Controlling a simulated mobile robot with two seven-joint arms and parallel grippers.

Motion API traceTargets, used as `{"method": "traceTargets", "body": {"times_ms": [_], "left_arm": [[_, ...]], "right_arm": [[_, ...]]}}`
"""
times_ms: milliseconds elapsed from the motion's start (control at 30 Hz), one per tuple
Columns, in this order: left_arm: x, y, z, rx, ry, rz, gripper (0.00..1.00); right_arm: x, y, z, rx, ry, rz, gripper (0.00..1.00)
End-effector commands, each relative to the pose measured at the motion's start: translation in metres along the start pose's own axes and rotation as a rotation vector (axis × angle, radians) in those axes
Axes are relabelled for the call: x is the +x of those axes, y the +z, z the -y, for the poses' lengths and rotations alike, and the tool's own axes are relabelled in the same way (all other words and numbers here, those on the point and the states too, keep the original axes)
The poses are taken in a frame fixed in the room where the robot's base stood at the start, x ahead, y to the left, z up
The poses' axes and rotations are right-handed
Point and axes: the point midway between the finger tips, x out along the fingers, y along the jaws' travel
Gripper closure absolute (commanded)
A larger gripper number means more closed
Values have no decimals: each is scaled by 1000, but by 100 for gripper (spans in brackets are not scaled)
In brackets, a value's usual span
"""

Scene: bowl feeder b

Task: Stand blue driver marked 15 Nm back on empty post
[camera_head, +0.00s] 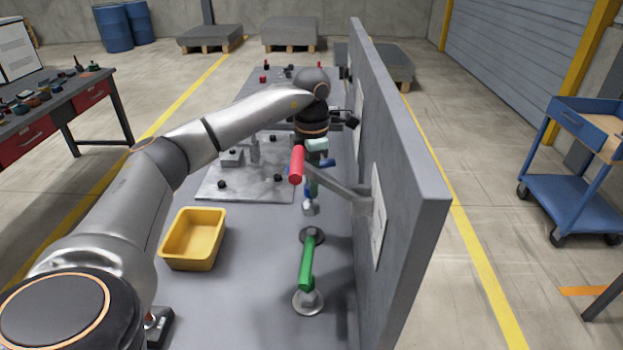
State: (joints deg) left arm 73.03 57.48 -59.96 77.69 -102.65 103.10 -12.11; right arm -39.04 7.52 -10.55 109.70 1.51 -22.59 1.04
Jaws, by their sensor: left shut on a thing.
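My left arm reaches in from the left over the bench. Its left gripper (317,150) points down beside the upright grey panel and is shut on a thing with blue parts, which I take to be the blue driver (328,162). The wrist and nearby parts hide much of it, and the 15 Nm mark cannot be read. A red driver (297,164) is close to the gripper, by a grey bracket (341,187) from the panel. A green driver (306,264) stands nearer me, above a round base (308,302). I cannot make out the empty post. My right gripper is not in view.
The grey panel (420,190) closes off the right side of the bench. A yellow bin (194,240) stands left of the green driver. A light plate (235,189) with dark knobs lies behind the bin. The bench between bin and green driver is clear.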

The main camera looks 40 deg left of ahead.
Motion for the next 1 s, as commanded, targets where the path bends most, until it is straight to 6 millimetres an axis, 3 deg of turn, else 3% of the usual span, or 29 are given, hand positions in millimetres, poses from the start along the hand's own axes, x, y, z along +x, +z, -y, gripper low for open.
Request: {"method": "traceTargets", "body": {"times_ms": [500,1000], "left_arm": [[44,0,0,0,1,3,100],[49,0,0,0,1,3,100]], "right_arm": [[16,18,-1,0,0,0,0],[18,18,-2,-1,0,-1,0]]}}
